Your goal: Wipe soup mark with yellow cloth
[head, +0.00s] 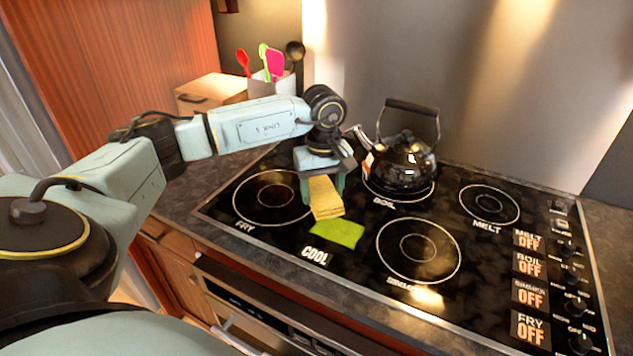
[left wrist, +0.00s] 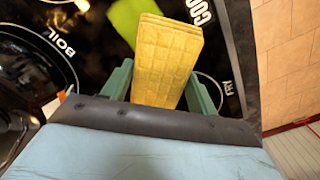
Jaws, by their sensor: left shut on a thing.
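My left gripper (head: 322,187) is shut on the folded yellow cloth (head: 326,200) and holds it over the black cooktop (head: 370,232), between the FRY and BOIL rings. In the left wrist view the cloth (left wrist: 166,60) sits between the two green fingers (left wrist: 158,88). A bright green soup mark (head: 336,233) lies flat on the cooktop just in front of the cloth. The mark also shows in the left wrist view (left wrist: 126,20), partly hidden behind the cloth. I cannot tell whether the cloth touches the cooktop. My right gripper is not in view.
A black kettle (head: 404,162) stands on the BOIL ring, close to the right of my gripper. Utensils in a white holder (head: 268,85) and a wooden box (head: 210,93) stand at the back left. Knobs (head: 574,305) line the cooktop's right side. The front rings are bare.

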